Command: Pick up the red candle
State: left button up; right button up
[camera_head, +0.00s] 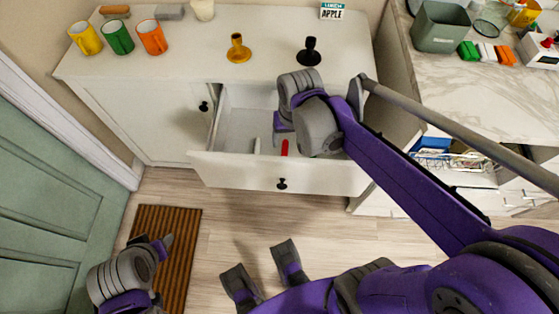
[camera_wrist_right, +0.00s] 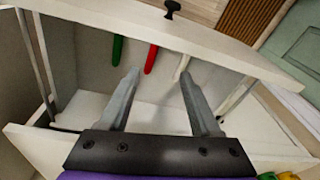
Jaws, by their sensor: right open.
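The red candle (camera_head: 285,147) lies in the open drawer (camera_head: 232,172) of the white cabinet. In the right wrist view, the red candle (camera_wrist_right: 151,58) lies between a green candle (camera_wrist_right: 117,48) and a white candle (camera_wrist_right: 182,66). My right gripper (camera_wrist_right: 160,75) is open and empty over the drawer, with the red candle beyond its fingertips and between their lines. In the head view the right wrist covers part of the drawer, and the green candle is hidden. My left gripper (camera_head: 152,241) is low at the left, away from the drawer; its jaw opening is unclear.
On the cabinet top stand yellow, green and orange mugs (camera_head: 119,37), a yellow candle holder (camera_head: 238,48) and a black one (camera_head: 308,51). The drawer front and side walls border the candles. A marble counter (camera_head: 480,85) with several items is at right.

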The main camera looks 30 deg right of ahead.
jog(key=w+d+f+m+g+b, duration=0.1)
jog(key=w+d+f+b, duration=0.15)
jog(key=f, duration=0.35)
jog(key=w+d+f+m+g+b, duration=0.1)
jog(key=w+f+g+b, duration=0.15)
jog(key=w+f, duration=0.2)
jog(key=b, duration=0.2)
send_over(284, 155)
jog(key=shift+m+t+y, duration=0.3)
jog(key=shift+t, duration=0.15)
jog(key=f, duration=0.5)
jog(key=shift+s+d+f, duration=0.2)
jog(key=shift+d+f, duration=0.05)
jog(key=shift+d, duration=0.1)
jog(key=f, duration=0.3)
jog(key=f+b, duration=0.1)
jog(key=f, duration=0.1)
jog(key=shift+w+a+f, duration=0.1)
jog(key=shift+w+a, duration=0.15)
jog(key=shift+f, duration=0.4)
pick_arm(q)
notch_tip(284, 155, down, 11)
jog(key=shift+w+g, duration=0.2)
jog(key=shift+g, duration=0.1)
pick_arm(e)
jog(key=shift+s+r, duration=0.1)
grip_shut()
